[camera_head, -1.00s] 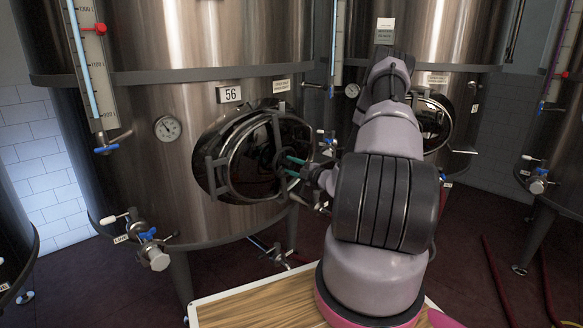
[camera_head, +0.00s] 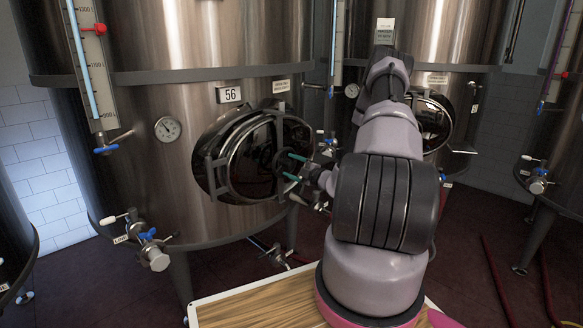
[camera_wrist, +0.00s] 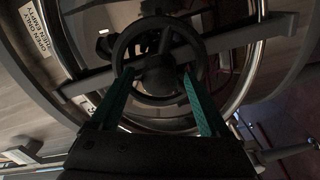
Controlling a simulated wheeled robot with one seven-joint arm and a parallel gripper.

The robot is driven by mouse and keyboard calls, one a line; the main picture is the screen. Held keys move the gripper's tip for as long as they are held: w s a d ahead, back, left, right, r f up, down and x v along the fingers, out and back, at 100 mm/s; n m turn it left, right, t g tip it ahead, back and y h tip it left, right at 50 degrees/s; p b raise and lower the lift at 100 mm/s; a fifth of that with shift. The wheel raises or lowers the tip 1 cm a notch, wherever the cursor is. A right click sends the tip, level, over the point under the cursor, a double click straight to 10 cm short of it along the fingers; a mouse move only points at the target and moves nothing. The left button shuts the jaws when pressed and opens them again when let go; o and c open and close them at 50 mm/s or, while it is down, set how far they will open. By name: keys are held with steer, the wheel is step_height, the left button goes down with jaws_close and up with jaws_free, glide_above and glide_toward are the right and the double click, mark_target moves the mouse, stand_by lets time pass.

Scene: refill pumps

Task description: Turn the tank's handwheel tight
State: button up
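The tank (camera_head: 225,90) numbered 56 has a round dark manway door (camera_head: 262,165) on its front with a bar across it. The dark round handwheel (camera_wrist: 120,50) shows in the wrist view at the middle of the door; it is hard to make out in the head view. My gripper (camera_head: 291,167) has two teal fingers, spread apart and pointing at the door. In the wrist view, my gripper (camera_wrist: 152,88) is open, its fingertips near the lower rim of the wheel on either side of the hub. I cannot tell whether they touch it.
A dial gauge (camera_head: 168,129) and a valve with a blue handle (camera_head: 148,240) sit left of the door. A second tank (camera_head: 440,35) stands right. A wooden top (camera_head: 250,308) lies below my arm. Red hoses (camera_head: 497,270) lie on the floor.

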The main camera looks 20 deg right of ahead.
steer(key=v, duration=1)
steer(key=shift+s, duration=0.35)
steer(key=shift+d+r, duration=0.1)
steer(key=shift+d, duration=0.05)
steer(key=s+a+r+n+g+y, duration=0.2)
steer(key=s+a+r+n+g, duration=0.15)
steer(key=a+r+n, duration=0.45)
steer(key=s+a+r+n+g+y, duration=0.25)
steer(key=a+r+n+g, duration=0.3)
steer(key=n, duration=0.45)
steer(key=s+a+r+n+g+y, duration=0.1)
steer(key=s+a+r+n+g, duration=0.25)
steer(key=a+r+n, duration=0.5)
steer(key=s+r+n+t+h, duration=0.1)
steer(key=s+r+n+h, duration=0.4)
steer(key=n, duration=0.7)
steer(key=s+r+n+t+h, duration=0.1)
steer(key=s+r+n+h, duration=0.3)
steer(key=s+r+n, duration=0.5)
steer(key=s+n, duration=0.3)
steer(key=shift+s+t+h, duration=0.25)
steer(key=shift+t+h, duration=0.1)
